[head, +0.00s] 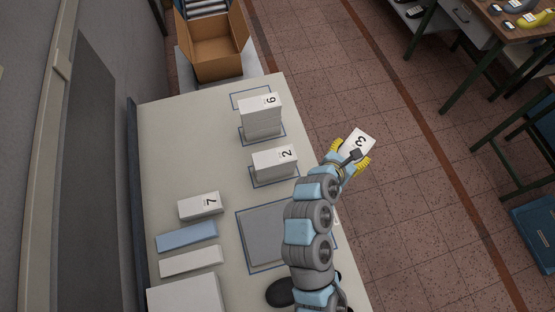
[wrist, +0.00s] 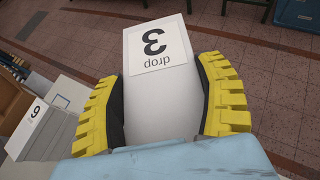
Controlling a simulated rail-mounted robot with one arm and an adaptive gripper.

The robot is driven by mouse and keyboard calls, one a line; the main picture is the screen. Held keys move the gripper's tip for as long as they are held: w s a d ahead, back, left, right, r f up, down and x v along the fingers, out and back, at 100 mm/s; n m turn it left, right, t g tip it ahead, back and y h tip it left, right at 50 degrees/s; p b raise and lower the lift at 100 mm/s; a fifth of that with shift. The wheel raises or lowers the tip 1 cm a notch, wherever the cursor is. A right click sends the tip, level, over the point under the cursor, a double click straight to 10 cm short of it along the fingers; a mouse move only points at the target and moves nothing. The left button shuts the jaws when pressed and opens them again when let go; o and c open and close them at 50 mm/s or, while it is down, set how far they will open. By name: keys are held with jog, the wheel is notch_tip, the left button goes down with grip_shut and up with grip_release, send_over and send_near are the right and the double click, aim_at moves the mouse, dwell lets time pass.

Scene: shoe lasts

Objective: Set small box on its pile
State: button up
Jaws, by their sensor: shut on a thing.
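My gripper (head: 350,157) is shut on a small white box (head: 358,142) labelled 3, held out past the right edge of the table, over the floor. In the wrist view the box (wrist: 162,85) sits between the yellow fingers, and its label reads "3 drop". Two piles of white boxes stand on the table inside blue outlines: the pile topped with 6 (head: 261,118) at the back and the pile topped with 2 (head: 273,164) nearer. The pile topped with 6 also shows at the left of the wrist view (wrist: 38,132).
A grey pad (head: 262,236) lies in a blue outline, partly behind my arm. A blue block (head: 187,237), a white block (head: 191,261) and a large white box (head: 187,296) line the left side. An open cardboard box (head: 213,52) stands beyond the table's far end.

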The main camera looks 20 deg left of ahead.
jog(key=shift+w+f+m+h, duration=0.3)
jog(key=shift+w+m+h, duration=0.1)
jog(key=shift+m+h, duration=0.15)
jog(key=shift+w+a+f+m+g+h+b, duration=0.15)
jog(key=shift+w+f+m+g+h+b, duration=0.05)
jog(key=shift+f+m+g+h+b, duration=0.2)
jog(key=s+a+f+m+g+h+b, duration=0.1)
jog(key=s+a+m, duration=0.1)
jog(key=s+a, duration=0.45)
jog(key=s+a+m+g+h+b, duration=0.1)
jog(key=s+a+h, duration=0.15)
jog(key=a, duration=0.75)
jog(key=s+a+f+m+g+b, duration=0.1)
jog(key=s+a+m, duration=0.1)
jog(key=s+a, duration=0.45)
send_over(275, 157)
jog(key=shift+f, duration=4.65)
jog(key=shift+a+f, duration=0.1)
jog(key=shift+f, duration=1.55)
